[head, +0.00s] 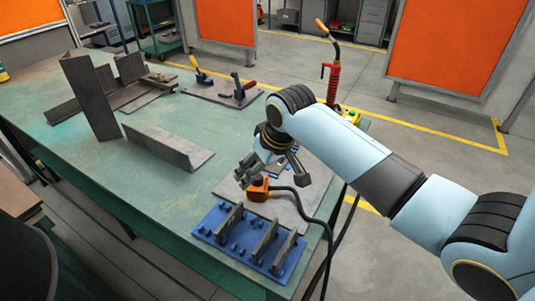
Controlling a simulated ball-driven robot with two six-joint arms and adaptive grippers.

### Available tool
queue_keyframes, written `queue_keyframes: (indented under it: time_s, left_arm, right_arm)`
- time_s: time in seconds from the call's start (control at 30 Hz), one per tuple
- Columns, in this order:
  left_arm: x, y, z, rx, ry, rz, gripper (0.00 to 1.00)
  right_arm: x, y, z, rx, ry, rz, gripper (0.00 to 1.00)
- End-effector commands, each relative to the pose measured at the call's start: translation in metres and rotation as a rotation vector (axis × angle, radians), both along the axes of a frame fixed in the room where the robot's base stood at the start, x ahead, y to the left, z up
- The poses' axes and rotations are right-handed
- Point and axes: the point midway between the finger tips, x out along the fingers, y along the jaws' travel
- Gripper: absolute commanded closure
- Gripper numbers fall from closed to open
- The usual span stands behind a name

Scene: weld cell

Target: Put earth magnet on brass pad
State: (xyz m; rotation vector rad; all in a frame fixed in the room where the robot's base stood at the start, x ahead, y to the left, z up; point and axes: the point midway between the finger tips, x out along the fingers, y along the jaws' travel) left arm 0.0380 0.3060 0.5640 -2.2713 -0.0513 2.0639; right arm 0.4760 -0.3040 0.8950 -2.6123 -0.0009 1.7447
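The earth magnet (258,189) appears to be the orange block with a black cable at the front of the green table. It sits at the left edge of a flat grey plate (288,212). My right gripper (271,178) is just above and behind it, with its fingers spread apart. I see nothing held between them; whether a finger touches the orange block I cannot tell. I cannot pick out a brass pad; the gripper and arm hide part of the grey plate. My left gripper is not in view.
A blue fixture block (228,222) with upright grey plates stands in front of the magnet. Steel angles (168,147) and toggle clamps (238,90) lie farther back. A red-handled torch (331,80) stands at the right edge.

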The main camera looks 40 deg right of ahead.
Motion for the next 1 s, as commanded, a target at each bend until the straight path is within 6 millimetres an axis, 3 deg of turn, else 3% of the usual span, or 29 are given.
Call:
queue_keyframes:
  time_s: [0.1, 0.33, 1.0]
  left_arm:
    - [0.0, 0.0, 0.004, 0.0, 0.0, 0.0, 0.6]
    - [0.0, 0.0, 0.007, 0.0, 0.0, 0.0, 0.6]
    - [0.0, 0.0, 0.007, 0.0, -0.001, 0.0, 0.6]
  right_arm:
    - [-0.01, -0.001, 0.027, -0.003, -0.002, 0.002, 0.08]
    - [-0.024, -0.001, 0.058, -0.001, 0.0, 0.001, 0.08]
    - [-0.027, 0.0, 0.064, -0.001, 0.001, 0.0, 0.08]
